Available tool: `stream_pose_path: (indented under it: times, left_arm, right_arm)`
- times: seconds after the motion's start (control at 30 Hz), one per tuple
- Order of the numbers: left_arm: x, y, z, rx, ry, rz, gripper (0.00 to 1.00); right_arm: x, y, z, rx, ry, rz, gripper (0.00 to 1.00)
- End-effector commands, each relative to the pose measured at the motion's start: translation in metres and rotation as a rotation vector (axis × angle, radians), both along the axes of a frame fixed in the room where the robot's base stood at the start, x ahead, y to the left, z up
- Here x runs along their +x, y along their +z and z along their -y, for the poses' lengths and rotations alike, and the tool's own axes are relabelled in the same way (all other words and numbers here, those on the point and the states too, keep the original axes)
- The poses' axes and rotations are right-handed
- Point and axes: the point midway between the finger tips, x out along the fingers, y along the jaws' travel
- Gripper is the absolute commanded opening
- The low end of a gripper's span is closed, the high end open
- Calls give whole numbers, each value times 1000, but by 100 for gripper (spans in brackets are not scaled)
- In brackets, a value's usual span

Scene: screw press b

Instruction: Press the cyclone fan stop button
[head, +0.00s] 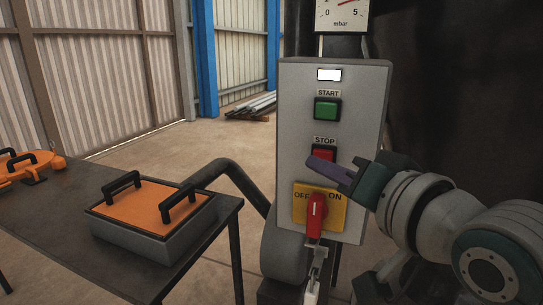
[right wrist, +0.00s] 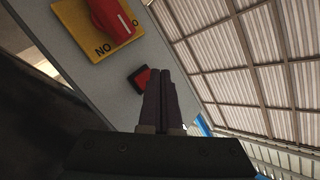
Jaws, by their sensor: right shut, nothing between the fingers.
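The red stop button (head: 323,155) sits on the grey control panel (head: 300,88) under a STOP label, in the head view. My right gripper (head: 312,163) is shut and empty, its fingertips in front of the lower part of the button. In the right wrist view the two fingers (right wrist: 161,75) lie side by side, and the red button (right wrist: 141,78) shows just left of them, partly covered. I cannot tell whether the fingertips touch it. My left gripper is not in view.
A green start button (head: 327,110) and a lit white lamp (head: 329,74) sit above. A red rotary switch (head: 316,214) on a yellow plate (head: 333,216) is just below my gripper. A table with an orange-lidded box (head: 150,205) stands at the left.

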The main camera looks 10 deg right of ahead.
Motion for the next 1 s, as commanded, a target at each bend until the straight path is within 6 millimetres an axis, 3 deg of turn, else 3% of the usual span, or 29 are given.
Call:
stream_pose_path:
  times: [1.0]
  left_arm:
    - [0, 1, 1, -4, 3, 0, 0]
  right_arm:
    - [9, 0, 6, 0, 0, 0, 0]
